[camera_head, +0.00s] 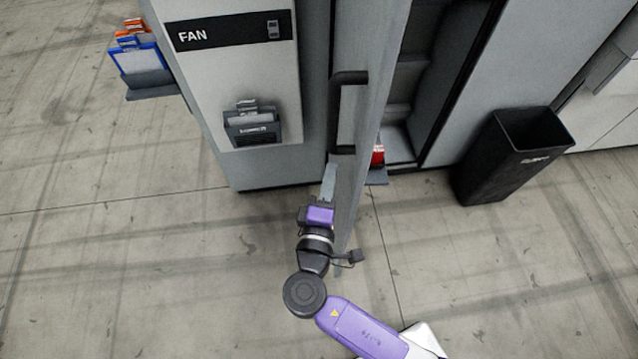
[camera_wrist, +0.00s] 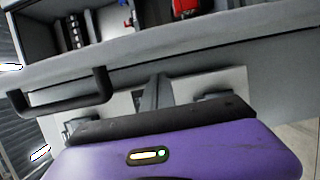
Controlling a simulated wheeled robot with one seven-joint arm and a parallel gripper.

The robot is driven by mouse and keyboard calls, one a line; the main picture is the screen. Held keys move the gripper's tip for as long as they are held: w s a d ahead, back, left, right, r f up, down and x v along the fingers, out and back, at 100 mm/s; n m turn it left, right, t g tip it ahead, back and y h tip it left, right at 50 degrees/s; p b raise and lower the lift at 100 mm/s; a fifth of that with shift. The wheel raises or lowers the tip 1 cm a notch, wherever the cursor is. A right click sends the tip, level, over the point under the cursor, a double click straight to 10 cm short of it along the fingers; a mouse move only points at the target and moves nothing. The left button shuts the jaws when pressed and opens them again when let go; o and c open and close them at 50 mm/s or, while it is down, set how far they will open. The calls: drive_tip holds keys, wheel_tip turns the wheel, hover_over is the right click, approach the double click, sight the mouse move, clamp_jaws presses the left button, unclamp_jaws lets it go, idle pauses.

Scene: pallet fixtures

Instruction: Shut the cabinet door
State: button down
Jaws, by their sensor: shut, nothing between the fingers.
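The grey cabinet door (camera_head: 372,110) stands open, swung out from the cabinet and seen almost edge-on in the head view. Its black bar handle (camera_head: 337,115) is on the left face; it also shows in the wrist view (camera_wrist: 72,100). The cabinet opening (camera_head: 420,75) is uncovered to the right of the door. My gripper (camera_head: 330,168) is at the handle side of the door, just below the handle.
A panel labelled FAN (camera_head: 230,80) with a small dark holder (camera_head: 249,126) is left of the door. A black bin (camera_head: 505,158) stands right of the opening. A red item (camera_head: 377,155) shows low behind the door. A blue-edged file rack (camera_head: 140,65) is far left. The front floor is clear.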

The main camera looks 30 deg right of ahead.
drive_tip(key=shift+s+d, duration=0.25)
drive_tip(key=shift+d, duration=0.3)
drive_tip(key=shift+s+d, duration=0.25)
drive_tip(key=shift+d, duration=0.25)
